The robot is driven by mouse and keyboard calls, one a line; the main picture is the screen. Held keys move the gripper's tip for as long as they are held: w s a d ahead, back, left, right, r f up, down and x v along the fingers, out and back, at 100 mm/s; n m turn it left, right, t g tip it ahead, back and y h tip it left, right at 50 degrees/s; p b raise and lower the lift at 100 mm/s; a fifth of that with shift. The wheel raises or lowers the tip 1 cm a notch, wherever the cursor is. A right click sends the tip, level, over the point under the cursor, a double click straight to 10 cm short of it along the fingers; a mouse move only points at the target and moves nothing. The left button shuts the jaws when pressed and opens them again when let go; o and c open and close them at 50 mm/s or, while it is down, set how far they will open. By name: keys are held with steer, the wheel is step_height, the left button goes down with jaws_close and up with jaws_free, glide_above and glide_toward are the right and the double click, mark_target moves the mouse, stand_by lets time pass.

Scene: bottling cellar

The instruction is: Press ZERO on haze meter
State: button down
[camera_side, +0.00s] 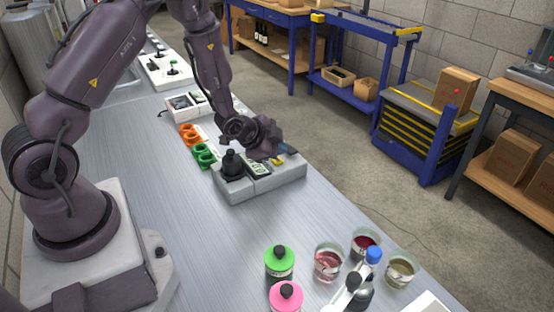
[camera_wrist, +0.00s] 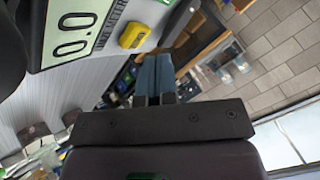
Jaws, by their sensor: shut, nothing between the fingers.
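The haze meter (camera_side: 262,186) is a grey box on the bench, with a black cap on its left end and a pale display. In the wrist view its display (camera_wrist: 72,34) shows large dark zeros, partly cut off. A yellow button (camera_wrist: 134,35) sits beside the display. It also shows small and partly hidden in the side view (camera_side: 277,161). My gripper (camera_side: 284,152) is over the right part of the meter. Its blue-grey fingers (camera_wrist: 155,76) are together and empty, beside the yellow button in the wrist view. I cannot tell whether they touch the meter, and no ZERO lettering is legible.
Orange rings (camera_side: 188,134) and green rings (camera_side: 204,155) lie left of the meter. A green-capped bottle (camera_side: 279,265), a pink-capped bottle (camera_side: 286,297) and several sample cups (camera_side: 328,262) stand at the front. The bench (camera_side: 190,225) between them and the meter is clear.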

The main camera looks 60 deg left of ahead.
mark_target(265, 167)
steer(key=shift+r, duration=2.55)
steer(key=s+f+n+g, duration=0.2)
steer(key=s, duration=0.1)
steer(key=shift+s+a+f+g, duration=0.2)
steer(key=shift+g, duration=0.1)
steer(key=s, duration=0.1)
steer(key=s+r+n+g, duration=0.2)
steer(key=shift+s+d+r, duration=0.15)
steer(key=shift+d, duration=0.1)
steer(key=s+d+r+n, duration=0.1)
steer(key=s+d+r, duration=0.2)
steer(key=s+r, duration=0.2)
steer(key=s+d+r+n, duration=0.1)
steer(key=s+d+r, duration=0.3)
steer(key=r, duration=0.6)
steer(key=s+d+r+n+t+h, duration=0.1)
steer(key=s+d+r, duration=0.2)
steer(key=s+r, duration=0.4)
steer(key=shift+s+d+r+n, duration=0.3)
steer(key=shift+s+d+n, duration=0.05)
steer(key=shift+d+n, duration=0.05)
